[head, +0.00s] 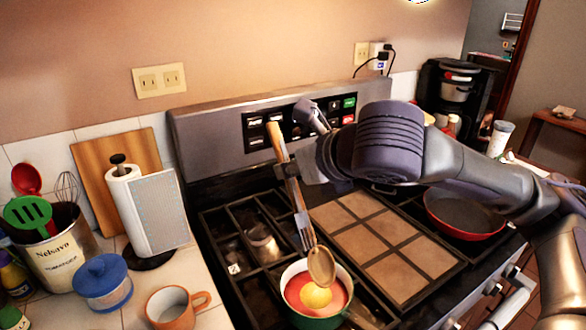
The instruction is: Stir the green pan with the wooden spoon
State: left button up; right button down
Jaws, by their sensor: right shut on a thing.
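The wooden spoon (320,266) slants down, bowl end lowest, with its handle running up past my right gripper (289,170). My right gripper is shut on the spoon's handle, above the left side of the stove. The green pan (326,322) sits on the front left of the stove at the bottom of the view. It holds red contents with a round yellow piece in the middle. The spoon's bowl overlaps the pan's far side in the picture; I cannot tell if it touches the contents. My left gripper is not in view.
A red pan (467,212) sits on the stove's right side, beyond a tiled griddle (385,250). Left of the stove are an orange mug (172,308), a blue-lidded jar (103,281), a paper towel roll (158,213) and a can of utensils (58,255).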

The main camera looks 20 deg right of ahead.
aim_at(297, 194)
jog(key=shift+f+b, duration=0.35)
jog(key=shift+f, duration=0.45)
jog(key=shift+f+b, duration=0.55)
jog(key=shift+f, duration=0.25)
notch_tip(297, 194, down, 2)
jog(key=shift+f+b, duration=0.1)
jog(key=shift+b, duration=0.45)
jog(key=shift+f+b, duration=0.35)
jog(key=shift+f, duration=0.4)
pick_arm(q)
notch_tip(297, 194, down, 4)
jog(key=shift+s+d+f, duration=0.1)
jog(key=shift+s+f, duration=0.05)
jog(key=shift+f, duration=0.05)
pick_arm(e)
jog(key=shift+d, duration=0.1)
